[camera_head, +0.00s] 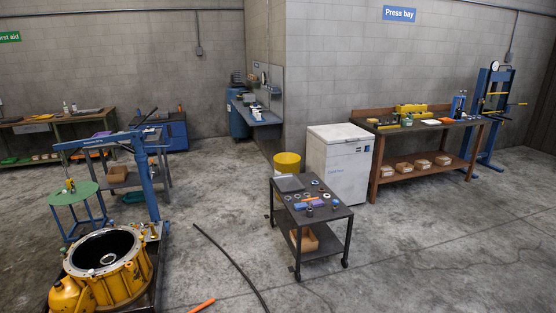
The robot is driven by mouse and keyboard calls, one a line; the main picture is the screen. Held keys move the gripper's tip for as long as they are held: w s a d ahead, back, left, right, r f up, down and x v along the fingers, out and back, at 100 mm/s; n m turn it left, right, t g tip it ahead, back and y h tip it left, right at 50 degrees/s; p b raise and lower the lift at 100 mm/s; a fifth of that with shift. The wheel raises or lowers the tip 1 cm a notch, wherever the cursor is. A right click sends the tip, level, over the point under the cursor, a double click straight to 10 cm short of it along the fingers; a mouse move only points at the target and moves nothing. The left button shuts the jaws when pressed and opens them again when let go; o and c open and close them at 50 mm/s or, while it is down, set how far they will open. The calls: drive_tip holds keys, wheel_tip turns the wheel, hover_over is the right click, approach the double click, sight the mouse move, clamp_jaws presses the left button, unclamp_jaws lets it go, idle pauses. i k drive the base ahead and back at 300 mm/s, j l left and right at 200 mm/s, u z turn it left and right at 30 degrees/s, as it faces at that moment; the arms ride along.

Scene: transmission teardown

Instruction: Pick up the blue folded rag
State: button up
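I cannot make out a blue folded rag for certain; things on the tables are too small to tell. A small blue patch shows among small parts on the dark wheeled cart (341,212) in the middle, but I cannot tell what it is. My gripper is not in view.
A yellow transmission housing (122,283) stands at lower left beside a blue hoist (146,180) and a green round stool (72,193). A white chest (341,160), yellow bin (287,163) and wooden bench (376,165) stand behind the cart. A black hose (230,258) crosses the floor. The right floor is clear.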

sight(301, 206)
drive_tip(key=i+j, duration=0.2)
drive_tip(key=i, duration=0.4)
drive_tip(key=i+j, duration=0.15)
drive_tip(key=i, duration=0.45)
drive_tip(key=i+j, duration=0.2)
drive_tip(key=i, duration=1.3)
drive_tip(key=i+j+z, duration=0.15)
drive_tip(key=i, duration=0.85)
drive_tip(key=i+j+z, duration=0.3)
drive_tip(key=i+j, duration=0.1)
drive_tip(key=i, duration=0.1)
